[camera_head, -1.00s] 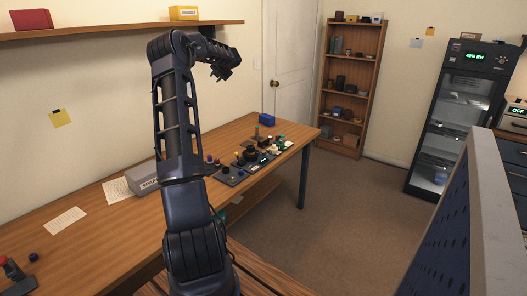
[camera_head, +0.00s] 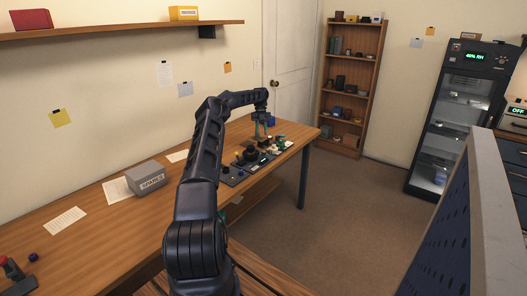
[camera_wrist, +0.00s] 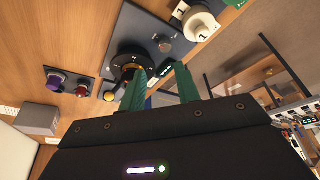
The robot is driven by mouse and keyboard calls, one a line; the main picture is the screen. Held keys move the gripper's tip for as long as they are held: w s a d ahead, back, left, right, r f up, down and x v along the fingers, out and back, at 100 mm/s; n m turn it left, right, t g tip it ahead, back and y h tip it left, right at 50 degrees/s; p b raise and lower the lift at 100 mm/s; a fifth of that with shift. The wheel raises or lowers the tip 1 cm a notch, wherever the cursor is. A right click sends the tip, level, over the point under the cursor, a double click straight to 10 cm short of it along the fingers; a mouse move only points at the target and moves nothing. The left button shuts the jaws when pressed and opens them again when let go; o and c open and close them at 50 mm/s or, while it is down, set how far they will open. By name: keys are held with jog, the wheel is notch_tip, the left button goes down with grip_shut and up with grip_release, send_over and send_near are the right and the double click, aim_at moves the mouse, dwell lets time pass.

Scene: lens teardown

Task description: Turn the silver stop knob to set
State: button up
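In the wrist view a small grey knob (camera_wrist: 165,44), which looks like the silver stop knob, stands on a dark panel (camera_wrist: 150,25). A larger black dial with a brass-coloured ring (camera_wrist: 131,62) is on the same panel, to its left. My gripper (camera_wrist: 163,67) has green fingers spread apart with nothing between them. Its tips appear just below the grey knob in the picture, apart from it. In the head view my gripper (camera_head: 263,128) hangs over the far end of the bench, above the panels. The knob's setting marks are too small to read.
A white knob marked 1 (camera_wrist: 199,26) is near the grey knob. A purple button (camera_wrist: 54,81) and a red button (camera_wrist: 82,90) sit at the left. A grey box (camera_head: 146,178) stands on the wooden bench (camera_head: 105,222). Open floor (camera_head: 340,215) lies right of the bench.

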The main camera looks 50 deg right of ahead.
aim_at(264, 152)
jog(key=x, duration=0.7)
jog(key=s+x, duration=0.1)
jog(key=x, duration=0.3)
jog(key=shift+s+f, duration=0.1)
jog(key=shift+f, duration=0.05)
jog(key=shift+c, duration=0.4)
grip_shut()
